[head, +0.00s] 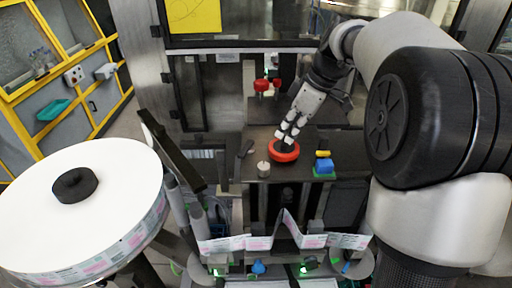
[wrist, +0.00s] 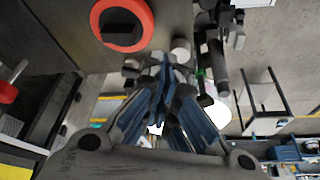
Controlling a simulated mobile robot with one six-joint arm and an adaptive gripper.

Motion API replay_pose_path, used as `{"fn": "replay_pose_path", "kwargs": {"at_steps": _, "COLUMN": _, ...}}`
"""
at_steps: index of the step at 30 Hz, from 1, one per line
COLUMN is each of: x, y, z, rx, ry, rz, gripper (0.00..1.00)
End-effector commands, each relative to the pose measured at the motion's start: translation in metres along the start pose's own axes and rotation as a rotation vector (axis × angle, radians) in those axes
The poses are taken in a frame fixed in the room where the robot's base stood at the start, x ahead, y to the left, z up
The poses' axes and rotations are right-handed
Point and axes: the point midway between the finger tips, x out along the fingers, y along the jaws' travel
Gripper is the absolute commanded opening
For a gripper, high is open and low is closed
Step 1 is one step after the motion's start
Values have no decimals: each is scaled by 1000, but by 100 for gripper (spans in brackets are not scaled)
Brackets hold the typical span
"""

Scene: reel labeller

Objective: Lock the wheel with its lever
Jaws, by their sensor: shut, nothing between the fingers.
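The red wheel (head: 284,151) with a dark hub lies on the dark machine deck in the middle of the head view. It also shows at the top of the wrist view (wrist: 148,22). My gripper (head: 287,143) is shut and empty, its fingers pointing down over the wheel in the head view. In the wrist view its fingertips (wrist: 165,72) are together, to the lower right of the wheel, apart from its rim in the picture. A small dark bar (head: 246,148) left of the wheel may be the lever; I cannot tell for sure.
A grey knob (head: 263,168) stands just left of the wheel. A large white reel (head: 110,215) fills the left, and a label web (head: 290,235) runs across the front.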

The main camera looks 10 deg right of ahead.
Motion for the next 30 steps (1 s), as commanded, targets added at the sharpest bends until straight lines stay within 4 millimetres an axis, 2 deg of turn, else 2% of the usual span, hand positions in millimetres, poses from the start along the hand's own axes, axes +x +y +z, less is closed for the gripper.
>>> {"fn": "replay_pose_path", "kwargs": {"at_steps": 5, "x": 2, "y": 0, "z": 0, "rx": 1, "ry": 0, "rz": 0, "gripper": 0}}
{"fn": "replay_pose_path", "kwargs": {"at_steps": 8, "x": 10, "y": 0, "z": 0, "rx": 1, "ry": -1, "rz": -1, "gripper": 0}}
{"fn": "replay_pose_path", "kwargs": {"at_steps": 11, "x": 25, "y": -1, "z": 0, "rx": 1, "ry": -1, "rz": -3, "gripper": 0}}
{"fn": "replay_pose_path", "kwargs": {"at_steps": 22, "x": 103, "y": -2, "z": 0, "rx": 2, "ry": -2, "rz": -4, "gripper": 0}}
{"fn": "replay_pose_path", "kwargs": {"at_steps": 25, "x": 106, "y": 0, "z": -18, "rx": -3, "ry": 0, "rz": 1, "gripper": 0}}
{"fn": "replay_pose_path", "kwargs": {"at_steps": 30, "x": 112, "y": 0, "z": -33, "rx": -1, "ry": -1, "rz": 1, "gripper": 0}}
